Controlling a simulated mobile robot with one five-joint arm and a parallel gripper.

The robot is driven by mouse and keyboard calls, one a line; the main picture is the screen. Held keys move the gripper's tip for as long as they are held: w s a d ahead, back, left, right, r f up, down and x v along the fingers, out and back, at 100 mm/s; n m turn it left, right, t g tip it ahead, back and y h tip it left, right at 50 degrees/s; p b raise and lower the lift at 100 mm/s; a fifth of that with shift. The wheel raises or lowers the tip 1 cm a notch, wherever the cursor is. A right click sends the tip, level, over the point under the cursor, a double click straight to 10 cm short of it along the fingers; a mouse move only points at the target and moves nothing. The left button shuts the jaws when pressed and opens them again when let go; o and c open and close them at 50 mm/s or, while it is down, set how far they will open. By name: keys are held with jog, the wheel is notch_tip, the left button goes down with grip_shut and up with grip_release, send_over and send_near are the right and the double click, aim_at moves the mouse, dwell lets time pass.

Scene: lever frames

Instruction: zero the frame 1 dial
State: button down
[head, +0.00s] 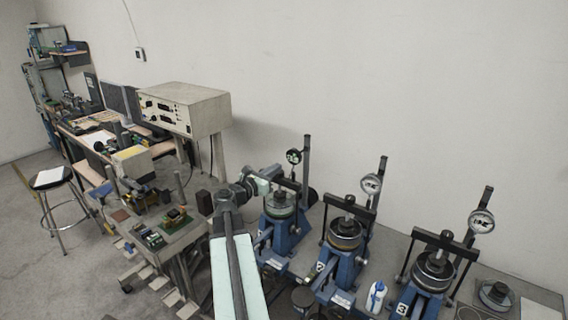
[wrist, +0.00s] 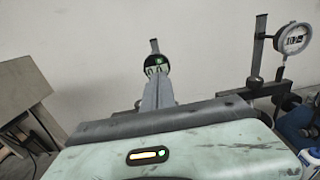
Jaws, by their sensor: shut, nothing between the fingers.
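In the wrist view the dial (wrist: 155,62) stands straight ahead, just beyond my fingertips. My gripper (head: 279,172) is shut and empty, close to the dial in the head view. In the wrist view my gripper (wrist: 157,75) overlaps the dial's lower edge. I cannot tell whether it touches. The dial's reading is too small to make out.
Frame 2 (head: 343,255) and frame 3 (head: 430,275) stand to the right, each with a white-faced dial. The frame 2 dial (wrist: 293,38) shows at the right in the wrist view. A white bottle (head: 375,297) stands between them. A beige instrument box (head: 185,105) is at the left.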

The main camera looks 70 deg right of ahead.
jog(key=v, duration=0.4)
jog(key=shift+w, duration=0.1)
dwell(0.3)
